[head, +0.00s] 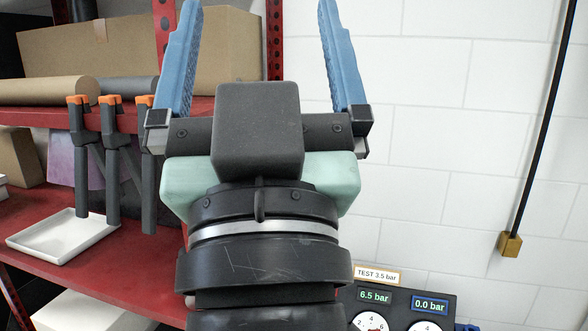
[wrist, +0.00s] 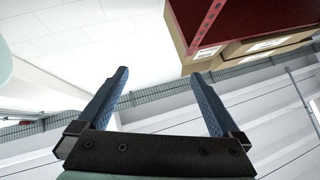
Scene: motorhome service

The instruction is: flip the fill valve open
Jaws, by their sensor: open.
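My gripper (head: 258,65) is raised in the middle of the head view, its two blue fingers wide apart with nothing between them. It also shows open and empty in the wrist view (wrist: 161,88), which looks towards the upper wall and ceiling. A dark gauge panel (head: 400,305) is partly in view at the lower right of the head view, below and to the right of my gripper. Its displays read 6.5 bar and 0.0 bar, and a label above reads TEST 3.5 bar. I cannot make out the fill valve in either view.
Red shelves (head: 30,262) stand at the left with cardboard boxes (head: 60,50), rolls, a white tray (head: 62,238) and several grey, orange-tipped tools (head: 112,165). A black pole (head: 545,110) with a wooden block end hangs before the white wall at the right.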

